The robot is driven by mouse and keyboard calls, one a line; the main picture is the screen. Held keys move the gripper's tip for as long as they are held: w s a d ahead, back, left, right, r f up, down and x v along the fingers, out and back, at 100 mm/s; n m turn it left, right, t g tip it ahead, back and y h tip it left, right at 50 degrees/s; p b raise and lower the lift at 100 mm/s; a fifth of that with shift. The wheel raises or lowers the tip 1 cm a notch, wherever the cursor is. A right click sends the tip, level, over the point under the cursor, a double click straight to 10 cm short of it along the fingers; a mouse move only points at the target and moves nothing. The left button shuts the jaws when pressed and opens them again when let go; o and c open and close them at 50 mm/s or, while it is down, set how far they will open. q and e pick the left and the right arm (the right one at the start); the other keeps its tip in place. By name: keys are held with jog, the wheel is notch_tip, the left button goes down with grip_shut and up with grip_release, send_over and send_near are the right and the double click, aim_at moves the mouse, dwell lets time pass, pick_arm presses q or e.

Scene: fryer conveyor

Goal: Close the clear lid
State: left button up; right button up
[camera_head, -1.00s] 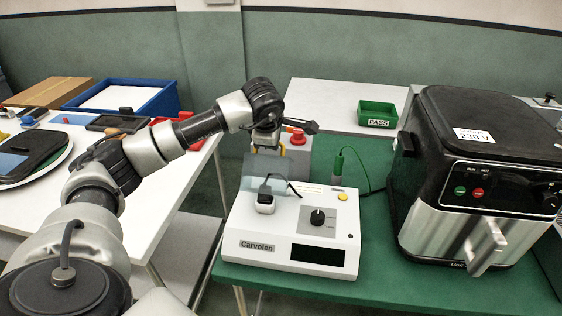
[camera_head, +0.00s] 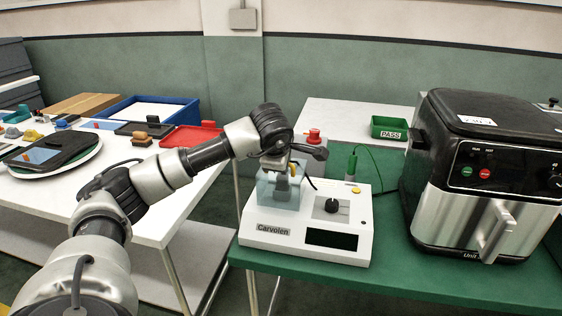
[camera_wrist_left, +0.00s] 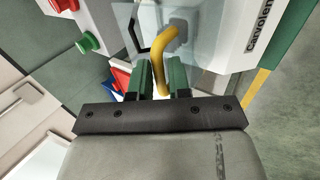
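The clear lid (camera_head: 274,190) is a bluish see-through cover at the left rear of the white Carvolen tester (camera_head: 278,229). It stands over the socket area; I cannot tell whether its edge rests fully on the tester. My left gripper (camera_head: 292,172) is right above and behind the lid. In the left wrist view, its green fingers (camera_wrist_left: 160,78) stand close on both sides of a bent yellow handle (camera_wrist_left: 161,43), seen against the clear lid (camera_wrist_left: 205,42). The handle fills most of the narrow gap. My right gripper is out of view.
A green table (camera_head: 400,281) carries the tester and, to the right, a large air fryer (camera_head: 480,180). A green PASS bin (camera_head: 389,128) and a red button (camera_head: 314,136) are behind. A green-handled probe (camera_head: 351,166) stands at the tester's rear. A white table (camera_head: 60,197) is left.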

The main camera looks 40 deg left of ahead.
pick_arm(q)
jog(key=o, duration=0.3)
jog(key=shift+w+f, duration=0.1)
jog(key=shift+w, duration=0.1)
jog(key=shift+s, duration=0.1)
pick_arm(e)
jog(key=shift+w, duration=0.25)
pick_arm(q)
jog(key=shift+r, duration=0.2)
jog(key=v, duration=1)
jog(key=shift+s+d+r+b, duration=0.1)
jog(key=shift+s+r+b, duration=0.15)
jog(key=shift+b, duration=0.05)
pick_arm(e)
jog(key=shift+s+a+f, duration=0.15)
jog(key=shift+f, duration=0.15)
